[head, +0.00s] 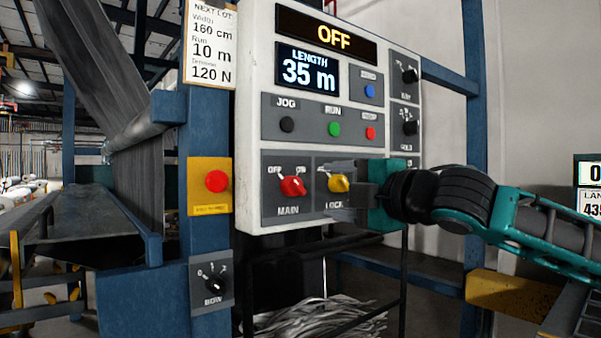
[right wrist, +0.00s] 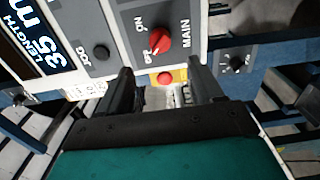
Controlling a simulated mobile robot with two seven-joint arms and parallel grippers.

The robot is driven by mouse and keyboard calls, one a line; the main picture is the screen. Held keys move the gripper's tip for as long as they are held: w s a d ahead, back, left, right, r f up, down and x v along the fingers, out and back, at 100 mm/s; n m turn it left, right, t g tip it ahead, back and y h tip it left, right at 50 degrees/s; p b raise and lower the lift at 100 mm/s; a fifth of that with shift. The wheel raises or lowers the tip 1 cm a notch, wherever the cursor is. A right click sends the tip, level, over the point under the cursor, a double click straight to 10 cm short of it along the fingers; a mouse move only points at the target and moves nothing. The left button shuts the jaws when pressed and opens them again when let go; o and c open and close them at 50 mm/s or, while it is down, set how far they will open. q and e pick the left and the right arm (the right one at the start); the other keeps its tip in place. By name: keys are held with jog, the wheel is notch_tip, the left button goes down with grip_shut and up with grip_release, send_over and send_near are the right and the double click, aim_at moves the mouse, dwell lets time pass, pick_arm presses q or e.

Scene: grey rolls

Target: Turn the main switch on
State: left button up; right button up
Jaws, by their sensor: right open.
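The red main switch (head: 292,187) is on the lower left of the white control panel, above the label MAIN and between the marks OFF and ON. Its handle looks turned toward OFF. It also shows in the right wrist view (right wrist: 155,40), just beyond my fingertips. My right gripper (head: 332,190) is open and empty, right of the red switch in the head view and in front of the yellow LOCK switch (head: 339,183), which it partly covers. In the right wrist view the open fingers (right wrist: 160,78) are apart from the red switch. My left gripper is not in view.
The panel's top display (head: 326,35) reads OFF, and the length display (head: 307,72) reads 35 m. JOG, RUN and STOP buttons (head: 334,128) sit above the switches. A red button on a yellow plate (head: 216,182) and another knob (head: 212,285) are on the blue post at left.

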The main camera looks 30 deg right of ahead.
aim_at(300, 187)
jog(key=w+p, duration=0.2)
jog(key=w, duration=0.1)
jog(key=w+p, duration=0.4)
jog(key=w, duration=0.1)
jog(key=shift+w+a, duration=0.35)
jog(key=shift+a, duration=0.05)
jog(key=shift+w+p, duration=0.3)
jog(key=shift+w, duration=0.35)
jog(key=c, duration=0.8)
jog(key=shift+c, duration=1.3)
